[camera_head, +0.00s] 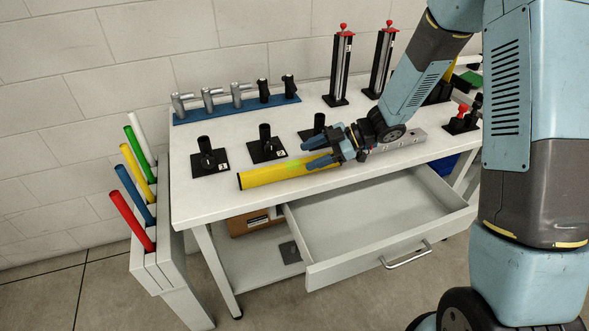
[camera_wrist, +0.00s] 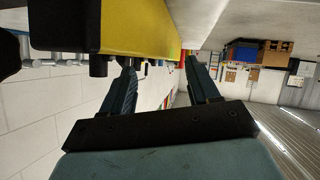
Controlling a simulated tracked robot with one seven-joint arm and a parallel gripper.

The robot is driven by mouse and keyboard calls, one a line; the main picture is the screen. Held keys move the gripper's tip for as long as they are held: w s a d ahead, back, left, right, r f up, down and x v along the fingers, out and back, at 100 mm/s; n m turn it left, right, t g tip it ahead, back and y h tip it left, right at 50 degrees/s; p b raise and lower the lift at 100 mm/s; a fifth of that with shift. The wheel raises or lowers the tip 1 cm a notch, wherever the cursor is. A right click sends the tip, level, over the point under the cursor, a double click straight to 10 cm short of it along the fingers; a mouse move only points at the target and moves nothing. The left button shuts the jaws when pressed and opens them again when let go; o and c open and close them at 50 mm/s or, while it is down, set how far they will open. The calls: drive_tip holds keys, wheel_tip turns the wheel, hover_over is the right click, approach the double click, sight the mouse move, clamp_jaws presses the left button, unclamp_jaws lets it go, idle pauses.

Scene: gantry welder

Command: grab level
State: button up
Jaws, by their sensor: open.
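The yellow level (camera_head: 268,174) lies along the front part of the table, pointing left from under my gripper. Its right part is hidden behind my gripper. In the wrist view a large yellow body with a dark face (camera_wrist: 150,25) fills the top and looks very near. My gripper (camera_head: 316,152) is open, with its two blue fingers pointing left at the level's right part. In the wrist view the fingers (camera_wrist: 162,72) are spread with no object shut between them. I cannot tell whether a finger touches the level.
Black stands (camera_head: 265,146) sit just behind the level. A blue rack (camera_head: 237,107) with grey and black pieces is at the back. Two tall black posts (camera_head: 342,68) with red tops stand behind. A grey perforated bar (camera_head: 408,141) lies right. An open drawer (camera_head: 375,222) juts out below.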

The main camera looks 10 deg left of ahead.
sight(298, 162)
drive_tip(key=x, duration=0.4)
drive_tip(key=shift+s+f, duration=0.15)
clamp_jaws()
idle(0.5)
